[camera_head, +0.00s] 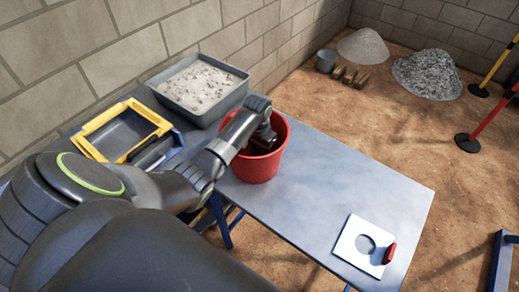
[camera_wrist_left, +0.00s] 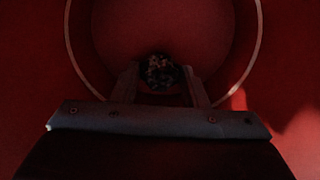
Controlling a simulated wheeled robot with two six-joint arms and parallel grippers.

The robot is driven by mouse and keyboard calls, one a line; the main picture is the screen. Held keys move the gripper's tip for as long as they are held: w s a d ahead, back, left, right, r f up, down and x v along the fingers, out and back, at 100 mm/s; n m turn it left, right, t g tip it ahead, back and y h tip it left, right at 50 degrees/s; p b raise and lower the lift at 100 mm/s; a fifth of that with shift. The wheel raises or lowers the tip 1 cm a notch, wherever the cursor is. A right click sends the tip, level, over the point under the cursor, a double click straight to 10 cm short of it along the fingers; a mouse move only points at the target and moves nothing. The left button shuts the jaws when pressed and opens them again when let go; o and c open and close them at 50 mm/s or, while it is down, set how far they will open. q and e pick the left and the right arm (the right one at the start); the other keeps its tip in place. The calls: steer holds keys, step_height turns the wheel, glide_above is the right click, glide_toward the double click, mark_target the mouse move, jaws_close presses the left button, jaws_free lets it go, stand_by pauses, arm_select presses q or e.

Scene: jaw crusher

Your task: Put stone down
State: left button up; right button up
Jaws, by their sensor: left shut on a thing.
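My left gripper (camera_wrist_left: 160,85) is down inside a red bucket (camera_head: 257,166) that stands on the grey table. In the left wrist view a dark speckled stone (camera_wrist_left: 160,70) sits between its two fingertips, and the jaws are shut on it. The red wall of the bucket (camera_wrist_left: 285,70) fills that view around the gripper. In the head view the fingers and the stone are hidden by the bucket and my wrist. I cannot tell whether the stone touches the bucket floor. My right gripper is not in view.
The table (camera_head: 330,180) is clear right of the bucket, up to a white plate (camera_head: 347,241) with a round hole and a red handle (camera_head: 390,253). A grey tray of gravel (camera_head: 237,92) and a yellow-framed tray (camera_head: 88,127) stand behind and left. Gravel heaps lie beyond.

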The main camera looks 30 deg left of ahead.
mark_target(258, 152)
arm_select(q)
steer(key=o, duration=1.1)
steer(key=shift+f, duration=0.1)
steer(key=r, duration=0.6)
steer(key=r+b, duration=0.1)
steer(key=r, duration=0.5)
steer(key=shift+s+a+r, duration=0.1)
steer(key=shift+s+r, duration=0.05)
steer(key=shift+s, duration=0.05)
